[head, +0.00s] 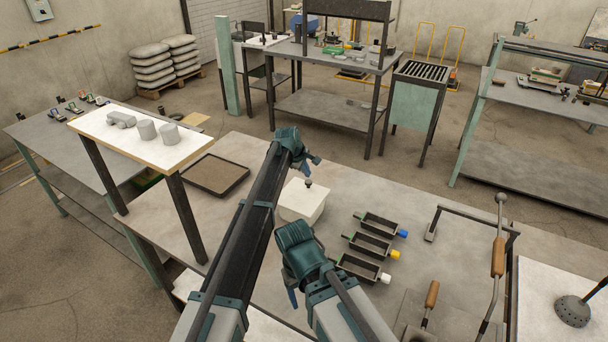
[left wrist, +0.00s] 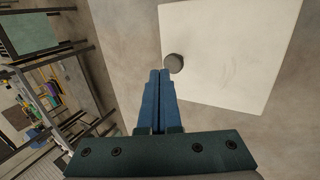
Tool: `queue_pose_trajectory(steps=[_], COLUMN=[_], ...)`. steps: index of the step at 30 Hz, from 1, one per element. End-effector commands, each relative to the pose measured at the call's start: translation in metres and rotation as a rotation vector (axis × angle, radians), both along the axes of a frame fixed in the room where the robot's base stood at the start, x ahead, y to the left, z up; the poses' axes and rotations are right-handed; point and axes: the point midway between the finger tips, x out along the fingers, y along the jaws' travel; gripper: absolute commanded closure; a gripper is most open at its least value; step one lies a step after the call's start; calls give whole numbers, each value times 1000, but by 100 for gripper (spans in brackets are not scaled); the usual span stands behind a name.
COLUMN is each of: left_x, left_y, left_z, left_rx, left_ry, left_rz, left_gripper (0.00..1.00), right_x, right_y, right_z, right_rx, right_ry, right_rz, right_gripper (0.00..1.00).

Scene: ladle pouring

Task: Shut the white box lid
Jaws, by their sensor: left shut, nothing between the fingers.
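The white box (head: 300,206) stands on the middle table, with a pale square lid (left wrist: 235,45) that has a dark round knob (head: 308,183). The lid lies over the box top; I cannot tell whether it sits fully down. My left gripper (head: 313,161) is just behind the knob in the head view. In the left wrist view its blue fingers (left wrist: 160,73) are together and empty, their tips over the lid's edge beside the knob (left wrist: 174,63). My right gripper (head: 292,297) is in front of the box, mostly hidden by its own arm; its jaws do not show clearly.
Three dark moulds (head: 368,245) with coloured ends lie right of the box. A dark shallow tray (head: 216,174) lies to the left. A lever stand (head: 498,255) and a wooden-handled tool (head: 431,297) are at the front right. A raised white shelf (head: 140,143) stands at the left.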

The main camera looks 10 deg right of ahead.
Motion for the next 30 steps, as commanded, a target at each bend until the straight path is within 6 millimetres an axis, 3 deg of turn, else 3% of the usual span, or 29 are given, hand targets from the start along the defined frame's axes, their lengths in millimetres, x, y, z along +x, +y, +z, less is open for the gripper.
queue_pose_trajectory(steps=[9, 30], left_x=[10, 12], left_y=[-7, -9], left_z=[-21, -25], left_rx=[0, 0], left_ry=[0, 1], left_rz=[0, -1], left_gripper=[100, 100], right_x=[0, 0], right_y=[0, 0], right_z=[-21, -25], right_rx=[0, 0], right_ry=[0, 0], right_rz=[0, 0], right_gripper=[33, 33])
